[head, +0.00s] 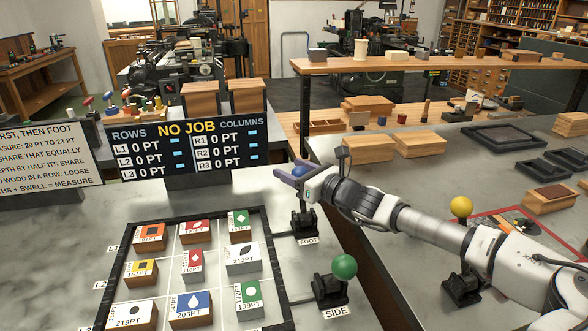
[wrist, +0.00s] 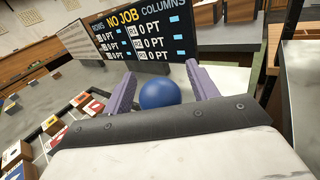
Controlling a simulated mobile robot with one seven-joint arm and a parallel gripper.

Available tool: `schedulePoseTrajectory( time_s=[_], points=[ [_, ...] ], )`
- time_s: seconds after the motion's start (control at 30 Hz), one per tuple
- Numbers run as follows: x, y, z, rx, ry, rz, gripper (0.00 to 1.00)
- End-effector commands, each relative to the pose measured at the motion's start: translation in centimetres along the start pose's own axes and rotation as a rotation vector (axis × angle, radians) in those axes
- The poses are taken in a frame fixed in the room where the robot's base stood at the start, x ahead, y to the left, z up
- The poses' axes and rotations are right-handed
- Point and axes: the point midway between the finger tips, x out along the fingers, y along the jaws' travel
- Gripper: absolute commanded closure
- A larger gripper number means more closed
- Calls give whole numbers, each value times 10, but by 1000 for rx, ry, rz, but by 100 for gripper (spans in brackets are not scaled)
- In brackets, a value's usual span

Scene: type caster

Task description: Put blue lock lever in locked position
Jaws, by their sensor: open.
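The blue lock lever's round blue knob (head: 299,171) is at the middle of the head view. Its black base (head: 304,223) stands behind the FOOT label (head: 308,241), beside the type frame. My gripper (head: 292,172) is open, with its purple fingers around the knob. In the wrist view the blue knob (wrist: 160,94) sits between the two fingers of my gripper (wrist: 158,78), with a gap visible on each side.
A green-knobbed lever (head: 344,267) labelled SIDE stands in front. A yellow-knobbed lever (head: 461,208) is to the right, beside my arm. The dark frame (head: 268,237) with several type blocks lies at left. The NO JOB board (head: 193,145) stands behind.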

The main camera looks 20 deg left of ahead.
Motion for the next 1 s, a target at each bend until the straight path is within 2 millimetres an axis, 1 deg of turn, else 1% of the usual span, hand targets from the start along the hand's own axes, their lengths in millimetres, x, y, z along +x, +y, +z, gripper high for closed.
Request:
schedulePoseTrajectory(
  time_s=[0.13, 0.17, 0.6, 0.83, 1.0],
  points=[
    [0, 0, 0, 0, 0, 0, 42],
    [0, 0, 0, 0, 0, 0, 43],
    [0, 0, 0, 0, 0, 0, 100],
    [-2, 0, -1, -6, -13, 0, 100],
    [-7, 4, -2, -38, -58, 4, 100]
  ],
)
